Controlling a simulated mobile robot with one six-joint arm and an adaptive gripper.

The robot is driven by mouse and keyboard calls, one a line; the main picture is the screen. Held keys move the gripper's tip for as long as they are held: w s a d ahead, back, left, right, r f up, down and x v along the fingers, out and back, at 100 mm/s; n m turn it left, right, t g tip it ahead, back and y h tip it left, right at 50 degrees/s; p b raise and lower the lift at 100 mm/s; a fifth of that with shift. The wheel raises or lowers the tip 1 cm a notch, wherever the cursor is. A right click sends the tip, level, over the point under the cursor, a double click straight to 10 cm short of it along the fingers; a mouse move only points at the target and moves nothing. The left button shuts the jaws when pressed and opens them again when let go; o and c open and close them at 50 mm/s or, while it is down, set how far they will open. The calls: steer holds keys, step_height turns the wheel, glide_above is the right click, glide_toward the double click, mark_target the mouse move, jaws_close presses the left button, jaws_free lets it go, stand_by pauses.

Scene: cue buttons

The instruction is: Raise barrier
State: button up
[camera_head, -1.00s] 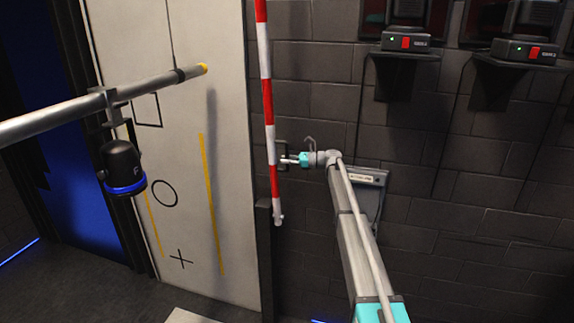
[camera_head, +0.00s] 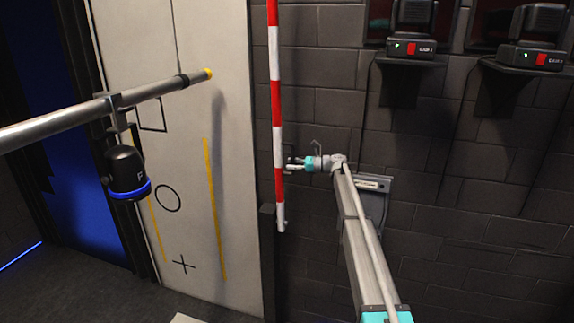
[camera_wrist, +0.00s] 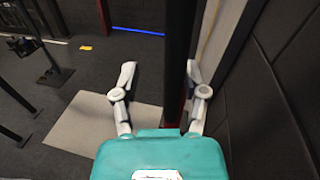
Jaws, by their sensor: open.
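The barrier is a red-and-white striped pole (camera_head: 277,110) standing upright in the head view, in front of the dark brick wall. Its lower end sits beside a short dark post (camera_head: 268,255). My gripper (camera_head: 290,165) is open, just right of the pole's lower part, with its fingers pointing at it. In the wrist view, the two fingers of my gripper (camera_wrist: 160,70) are spread apart. A dark upright bar (camera_wrist: 178,60) shows between them, closer to the right finger. I cannot tell whether a finger touches the pole.
A grey horizontal pole (camera_head: 100,108) with a yellow tip carries a black lamp (camera_head: 127,170) at left. A pale panel (camera_head: 190,200) with drawn symbols stands behind it. A small wall box (camera_head: 373,183) is near my arm. Two black devices (camera_head: 412,45) (camera_head: 532,52) sit on shelves.

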steer(key=shift+d, duration=0.1)
steer(key=d, duration=0.7)
steer(key=shift+s+d, duration=0.2)
steer(key=shift+s, duration=0.05)
steer(key=shift+s, duration=0.1)
stand_by(0.3)
steer(key=s+f+n+h+b, duration=0.1)
steer(key=s+f+n+h, duration=0.3)
steer(key=s, duration=0.5)
steer(key=s+f+n+h+b, duration=0.1)
steer(key=s+f, duration=0.5)
steer(key=s, duration=0.2)
steer(key=s+f+n+h+b, duration=0.25)
steer(key=s+f, duration=0.25)
steer(key=s, duration=0.4)
steer(key=s+d+f+n+h+b, duration=0.1)
steer(key=s+d+f+n+h, duration=0.2)
steer(key=s, duration=0.6)
steer(key=s+d+f+n+h+b, duration=0.1)
steer(key=s+d+f+n+h, duration=0.2)
steer(key=s, duration=0.6)
steer(key=s+d+f+n+g+h, duration=0.1)
steer(key=s+d+f+n+h, duration=0.3)
steer(key=s, duration=0.5)
steer(key=shift+s+d+f+b, duration=0.2)
steer(key=shift+s+d+b, duration=0.2)
steer(key=shift+d, duration=0.3)
